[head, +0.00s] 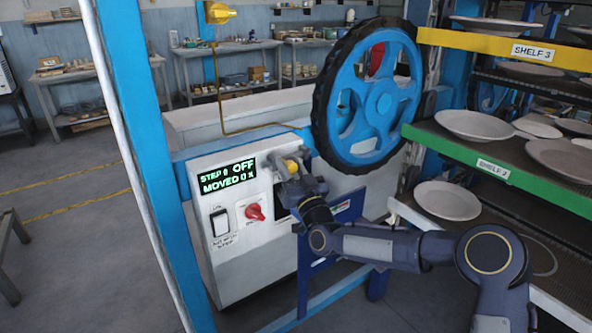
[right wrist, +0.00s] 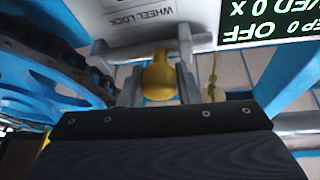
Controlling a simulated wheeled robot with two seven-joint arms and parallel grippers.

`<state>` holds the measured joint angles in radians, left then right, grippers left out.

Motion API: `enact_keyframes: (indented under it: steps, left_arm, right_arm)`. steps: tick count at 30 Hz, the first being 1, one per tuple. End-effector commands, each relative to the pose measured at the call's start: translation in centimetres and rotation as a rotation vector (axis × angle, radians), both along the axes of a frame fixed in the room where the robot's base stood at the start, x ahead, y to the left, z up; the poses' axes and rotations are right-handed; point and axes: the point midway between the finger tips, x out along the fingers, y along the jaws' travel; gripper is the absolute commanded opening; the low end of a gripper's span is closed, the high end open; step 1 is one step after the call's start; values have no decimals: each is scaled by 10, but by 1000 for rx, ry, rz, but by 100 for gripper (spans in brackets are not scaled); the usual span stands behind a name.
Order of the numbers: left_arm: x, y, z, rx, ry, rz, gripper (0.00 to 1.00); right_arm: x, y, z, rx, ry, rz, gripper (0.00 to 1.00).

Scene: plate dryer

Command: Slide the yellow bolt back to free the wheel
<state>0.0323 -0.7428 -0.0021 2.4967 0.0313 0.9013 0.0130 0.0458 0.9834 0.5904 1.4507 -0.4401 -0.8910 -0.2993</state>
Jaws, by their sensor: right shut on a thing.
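The yellow bolt (head: 291,166) sits at the top right of the white control box (head: 240,270), just left of the blue wheel (head: 381,104) with its dark toothed rim. In the right wrist view the bolt's rounded yellow knob (right wrist: 158,78) lies between the fingers of my right gripper (right wrist: 159,88), below a "WHEEL LOCK" label (right wrist: 140,20). My right gripper (head: 291,172) is shut on the knob. The gripper hides part of the bolt in the head view. Part of the blue wheel (right wrist: 50,80) shows at the left of the right wrist view. My left gripper is not in view.
The box has a display (head: 228,176) reading OFF and MOVED 0 X, a red knob (head: 255,212) and a switch (head: 219,222). A blue post (head: 150,150) stands at left. Racks with plates (head: 478,125) stand at right, behind my right arm.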

Motion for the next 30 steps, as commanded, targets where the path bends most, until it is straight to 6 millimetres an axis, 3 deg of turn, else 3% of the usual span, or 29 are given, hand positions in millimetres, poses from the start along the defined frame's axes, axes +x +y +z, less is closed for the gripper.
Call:
enact_keyframes:
  steps: [3,4,9,19,30]
  left_arm:
    - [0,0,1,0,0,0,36]
    - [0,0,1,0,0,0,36]
    - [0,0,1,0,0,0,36]
    - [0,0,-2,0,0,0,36]
    - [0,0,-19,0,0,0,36]
  right_arm:
    - [-2,4,-1,-2,3,9,0]
    - [-2,4,-1,-3,3,10,32]
    - [-2,3,-1,-2,3,8,52]
    - [-5,0,-4,-3,4,7,52]
    - [-53,-26,-27,-3,4,6,52]
